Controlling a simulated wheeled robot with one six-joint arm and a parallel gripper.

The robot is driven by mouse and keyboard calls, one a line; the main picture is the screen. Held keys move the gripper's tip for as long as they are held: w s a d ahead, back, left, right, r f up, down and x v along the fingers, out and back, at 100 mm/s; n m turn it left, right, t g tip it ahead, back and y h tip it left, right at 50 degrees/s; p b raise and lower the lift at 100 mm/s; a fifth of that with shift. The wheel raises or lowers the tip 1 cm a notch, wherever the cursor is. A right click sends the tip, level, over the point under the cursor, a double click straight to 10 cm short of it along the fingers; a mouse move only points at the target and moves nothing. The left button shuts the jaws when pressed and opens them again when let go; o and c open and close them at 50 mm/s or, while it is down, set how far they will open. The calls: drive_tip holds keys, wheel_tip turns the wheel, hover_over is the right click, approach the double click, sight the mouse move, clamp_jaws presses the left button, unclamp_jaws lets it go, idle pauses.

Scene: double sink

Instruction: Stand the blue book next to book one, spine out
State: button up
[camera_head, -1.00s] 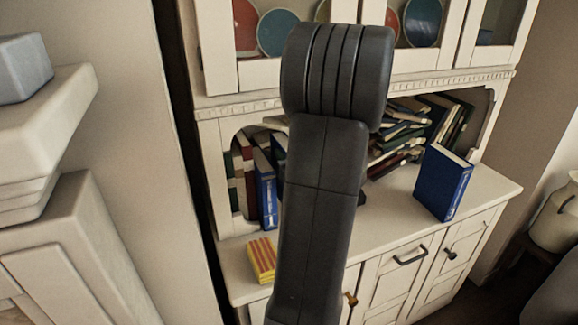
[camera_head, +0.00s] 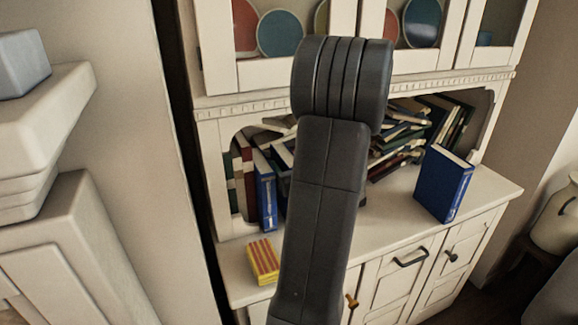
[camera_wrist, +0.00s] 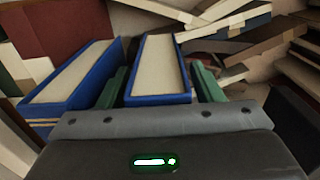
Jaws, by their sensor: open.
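In the wrist view, my gripper (camera_wrist: 160,80) is open, with one green finger on each side of an upright blue book (camera_wrist: 156,62). Its pale page edges face up; the gripper body hides its lower part. To its left stands another blue book (camera_wrist: 70,78) with gold lines, slightly angled, with a gap and a finger between them. In the head view, a blue book (camera_head: 265,192) stands in the left of the cabinet niche, and part of a second book shows behind my arm, which hides my gripper. I cannot tell which is book one.
A separate blue book (camera_head: 444,184) stands on the right of the counter (camera_head: 385,212). A yellow-and-red striped block (camera_head: 263,260) lies at the front left. Piled books (camera_head: 395,140) fill the niche's right side. Red and dark books (camera_head: 240,170) stand at its left end.

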drive_tip(key=shift+r, duration=0.15)
drive_tip(key=v, duration=1.2)
drive_tip(key=shift+b, duration=0.35)
